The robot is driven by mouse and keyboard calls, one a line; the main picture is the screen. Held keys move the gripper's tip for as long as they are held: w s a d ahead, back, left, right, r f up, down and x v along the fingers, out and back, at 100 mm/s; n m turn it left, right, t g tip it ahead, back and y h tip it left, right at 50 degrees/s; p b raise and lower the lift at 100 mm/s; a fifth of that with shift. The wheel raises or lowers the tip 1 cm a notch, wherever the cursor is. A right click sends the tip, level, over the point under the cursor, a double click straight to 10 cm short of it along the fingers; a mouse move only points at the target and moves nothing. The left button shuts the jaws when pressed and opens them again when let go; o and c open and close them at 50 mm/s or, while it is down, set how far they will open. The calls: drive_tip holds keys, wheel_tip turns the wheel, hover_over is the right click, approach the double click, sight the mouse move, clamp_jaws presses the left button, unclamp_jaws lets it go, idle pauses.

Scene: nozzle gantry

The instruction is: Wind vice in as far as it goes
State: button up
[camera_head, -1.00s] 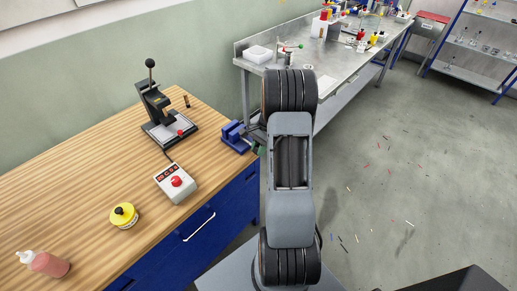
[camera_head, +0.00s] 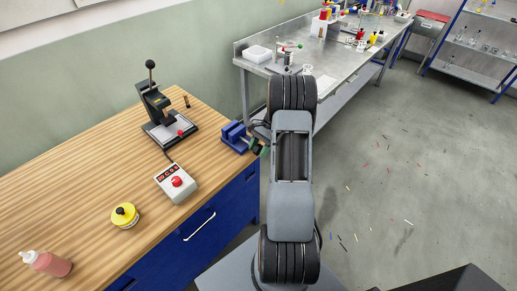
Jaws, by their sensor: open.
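The blue vice (camera_head: 234,136) sits at the right edge of the wooden bench, beside my arm. Its right end, where a small dark and green part shows, is close to my arm's wrist. My gripper (camera_head: 260,143) is mostly hidden behind my own arm. Only small dark pieces of it seem to show at the right end of the vice. It is open. I cannot tell whether it touches the vice, and the vice's jaw gap is too small to judge.
A steel table (camera_head: 340,70) stands behind.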

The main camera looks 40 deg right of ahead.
drive_tip(key=b+v, duration=0.1)
drive_tip(key=v, duration=1.2)
drive_tip(key=shift+d+r+b, duration=0.3)
